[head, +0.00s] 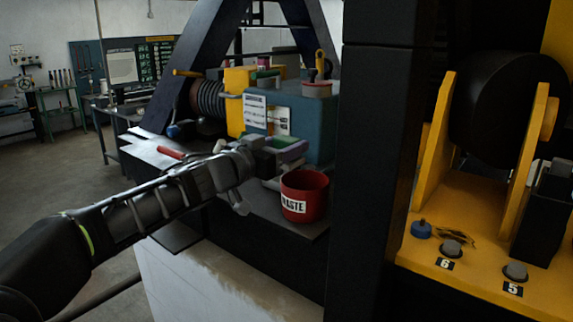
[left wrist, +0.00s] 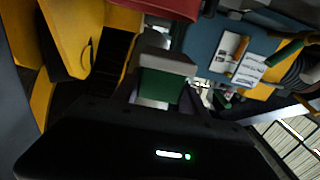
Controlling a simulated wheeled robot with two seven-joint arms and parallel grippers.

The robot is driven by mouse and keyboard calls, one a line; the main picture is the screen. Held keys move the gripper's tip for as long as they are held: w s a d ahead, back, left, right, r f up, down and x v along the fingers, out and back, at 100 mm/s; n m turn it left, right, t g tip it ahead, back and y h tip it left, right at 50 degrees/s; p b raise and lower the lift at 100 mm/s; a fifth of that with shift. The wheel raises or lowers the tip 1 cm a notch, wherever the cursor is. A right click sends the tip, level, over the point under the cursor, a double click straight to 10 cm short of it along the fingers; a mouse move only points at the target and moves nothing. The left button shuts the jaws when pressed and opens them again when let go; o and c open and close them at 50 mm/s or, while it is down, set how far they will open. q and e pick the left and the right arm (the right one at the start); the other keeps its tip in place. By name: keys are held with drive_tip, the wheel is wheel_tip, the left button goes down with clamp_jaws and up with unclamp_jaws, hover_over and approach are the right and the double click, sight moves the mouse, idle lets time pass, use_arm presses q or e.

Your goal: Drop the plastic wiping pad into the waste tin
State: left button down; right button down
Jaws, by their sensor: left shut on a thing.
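The red waste tin (head: 304,197), with a white "WASTE" label, stands upright near the right end of the dark shelf. My left gripper (head: 279,151) is above and just left of the tin's rim. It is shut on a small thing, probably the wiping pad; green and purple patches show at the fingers. In the left wrist view a green block with a grey edge (left wrist: 160,88) is at the fingers, partly hidden by them. The tin also shows there as a red shape (left wrist: 165,7) at the top edge. The tin's inside is mostly hidden. My right gripper is not in view.
A blue box (head: 310,118) with paper labels and a yellow part stands behind the gripper. A red-handled tool (head: 171,153) lies on the shelf at left. A black column (head: 372,190) rises close to the tin's right, with yellow machinery beyond.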

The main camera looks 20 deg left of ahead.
use_arm(q)
wheel_tip(320, 180, down, 3)
drive_tip(key=shift+f+b, duration=0.15)
drive_tip(key=shift+b, duration=0.95)
drive_tip(key=shift+f, duration=0.2)
drive_tip(key=shift+f, duration=0.25)
drive_tip(key=c, duration=0.6)
unclamp_jaws()
drive_tip(key=shift+r, duration=0.1)
drive_tip(key=shift+s+a+r, duration=0.1)
drive_tip(key=shift+r, duration=0.05)
drive_tip(key=v, duration=1.1)
drive_tip(key=shift+s, duration=0.4)
